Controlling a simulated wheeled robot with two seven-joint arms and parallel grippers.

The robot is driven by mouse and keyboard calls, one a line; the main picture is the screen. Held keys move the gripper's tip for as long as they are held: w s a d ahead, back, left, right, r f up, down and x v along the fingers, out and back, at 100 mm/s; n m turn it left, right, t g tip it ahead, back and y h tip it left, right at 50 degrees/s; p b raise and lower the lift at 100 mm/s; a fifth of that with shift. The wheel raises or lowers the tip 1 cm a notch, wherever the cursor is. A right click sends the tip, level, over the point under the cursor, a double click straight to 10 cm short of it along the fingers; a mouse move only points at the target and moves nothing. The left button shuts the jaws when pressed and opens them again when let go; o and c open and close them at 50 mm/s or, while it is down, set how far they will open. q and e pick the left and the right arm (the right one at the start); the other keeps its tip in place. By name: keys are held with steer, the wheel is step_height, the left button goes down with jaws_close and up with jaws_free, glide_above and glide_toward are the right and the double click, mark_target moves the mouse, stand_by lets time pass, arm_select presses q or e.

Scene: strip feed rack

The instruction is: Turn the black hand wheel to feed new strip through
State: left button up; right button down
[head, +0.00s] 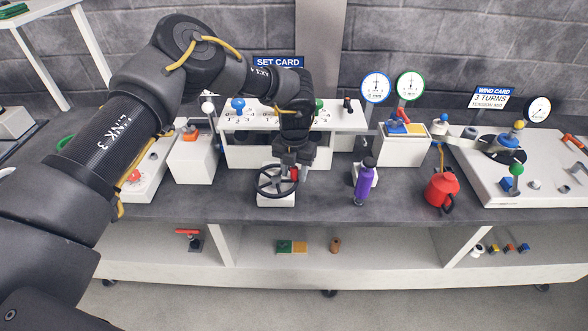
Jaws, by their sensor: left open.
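The black hand wheel (262,190) stands on a small white block (276,201) at the front middle of the bench. A red piece (294,173) shows at its upper right rim, partly covered by my gripper. My left arm reaches in from the left and bends down over the bench. My left gripper (288,168) points down at the upper right part of the wheel, with its open fingers close to the rim. I cannot tell if the fingers touch the wheel or the red piece. No strip can be made out at the wheel. My right gripper is not in view.
A white panel with coloured knobs (340,116) stands behind the wheel. A purple bottle (364,185) and a red can (441,188) stand to the right. A white box (194,160) is to the left. A shelf (385,245) below holds small blocks.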

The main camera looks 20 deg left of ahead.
arm_select(q)
steer(key=shift+c, duration=0.4)
jaws_close()
steer(key=shift+w+a+f+n+b, duration=0.15)
steer(key=shift+w+n+b, duration=0.25)
steer(key=shift+n, duration=0.6)
steer(key=shift+w+a+n, duration=0.3)
steer(key=shift+w+n, duration=0.25)
steer(key=shift+n, duration=0.65)
steer(key=shift+w+a+n+b, duration=0.15)
steer(key=shift+w+a+n, duration=0.15)
steer(key=shift+n, duration=0.5)
steer(key=shift+w+a+n+b, duration=0.1)
steer(key=shift+w+a+n, duration=0.15)
steer(key=shift+n, duration=0.55)
steer(key=shift+w+a+n+b, duration=0.2)
steer(key=shift+a+n, duration=0.1)
steer(key=shift+n, duration=0.5)
